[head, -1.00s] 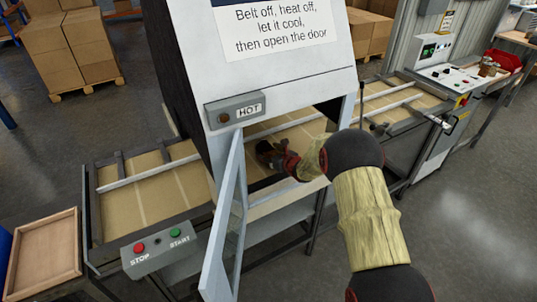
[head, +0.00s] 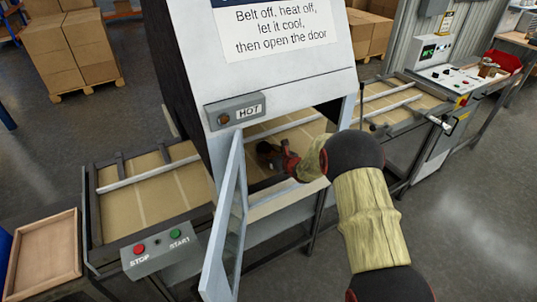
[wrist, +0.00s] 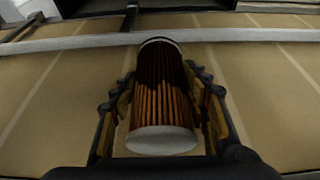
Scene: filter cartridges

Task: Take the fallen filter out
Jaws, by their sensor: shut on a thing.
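The filter (wrist: 162,100) is a pleated brown-orange cylinder with pale end caps, seen in the wrist view lying on its side lengthwise between the fingers. My gripper (wrist: 162,105) is shut on it, one finger along each side. In the head view my arm reaches through the open door (head: 228,225) of the grey oven housing (head: 265,90), and my gripper (head: 270,155) is inside over the tan belt (head: 150,195). The filter cannot be made out in the head view. Whether it touches the belt is not clear.
The door stands open left of my arm. A guide rail (wrist: 230,35) crosses the belt beyond the filter. A HOT lamp box (head: 236,110) is above the opening, and a STOP/START box (head: 158,250) is at the front. An empty wooden tray (head: 45,258) is at far left.

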